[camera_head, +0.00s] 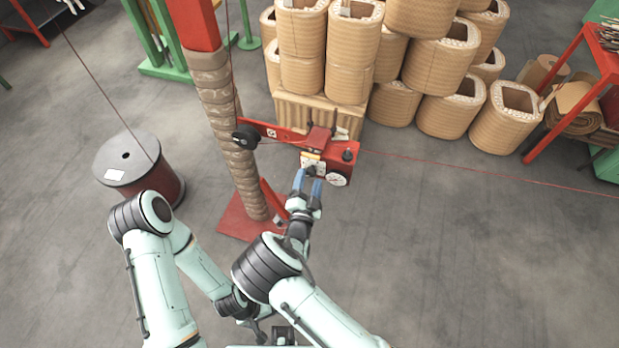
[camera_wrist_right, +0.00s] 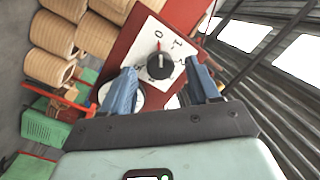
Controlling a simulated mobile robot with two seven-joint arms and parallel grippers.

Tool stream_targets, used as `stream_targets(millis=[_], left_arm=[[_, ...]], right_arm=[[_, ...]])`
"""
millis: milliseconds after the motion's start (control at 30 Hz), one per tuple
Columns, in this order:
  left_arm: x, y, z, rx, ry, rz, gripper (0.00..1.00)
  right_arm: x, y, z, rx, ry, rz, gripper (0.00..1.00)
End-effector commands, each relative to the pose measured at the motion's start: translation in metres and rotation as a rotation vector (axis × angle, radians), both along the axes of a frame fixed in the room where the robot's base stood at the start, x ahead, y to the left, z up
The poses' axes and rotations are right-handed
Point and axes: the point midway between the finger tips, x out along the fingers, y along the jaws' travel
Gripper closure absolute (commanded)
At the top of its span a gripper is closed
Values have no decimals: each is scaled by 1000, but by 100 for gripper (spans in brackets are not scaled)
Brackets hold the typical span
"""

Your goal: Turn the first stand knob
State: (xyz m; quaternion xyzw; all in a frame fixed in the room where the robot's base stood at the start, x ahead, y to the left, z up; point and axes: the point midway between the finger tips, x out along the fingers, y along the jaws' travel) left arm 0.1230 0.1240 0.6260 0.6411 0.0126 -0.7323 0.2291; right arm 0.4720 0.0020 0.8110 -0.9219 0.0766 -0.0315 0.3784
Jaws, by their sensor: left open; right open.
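The knob (camera_wrist_right: 160,66) is black and round, on a white dial plate (camera_wrist_right: 143,43) with numbers including 0 and 1. Its pointer faces up towards the 0. The plate is on the red stand head (camera_head: 338,166), which is in the middle of the head view. My right gripper (camera_head: 309,180) is at the front of this head. In the right wrist view, its blue fingers (camera_wrist_right: 161,70) are apart, one on each side of the knob; contact cannot be told. My left gripper (camera_head: 264,330) is low in the head view, away from the stand, partly hidden by my arms.
A rope-wrapped post (camera_head: 232,135) on a red base stands left of the stand head. A cable drum (camera_head: 128,158) is further left. Stacked coils (camera_head: 437,62) fill the back, with a red rack (camera_head: 575,100) at right. A thin red wire crosses right. The floor at right is clear.

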Motion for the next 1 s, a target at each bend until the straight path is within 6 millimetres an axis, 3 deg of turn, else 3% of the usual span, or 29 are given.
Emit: stream_targets(millis=[167, 433, 600, 1000], left_arm=[[1, 0, 2, 0, -1, 0, 5], [1, 0, 1, 0, -1, 0, 5], [1, 0, 1, 0, -1, 0, 5], [1, 0, 1, 0, -1, 0, 5]], right_arm=[[11, -2, 0, 1, 0, 0, 39], [11, -2, 0, 0, 0, 0, 39], [11, -2, 0, 1, 0, 0, 95], [11, -2, 0, 52, -17, 0, 95]])
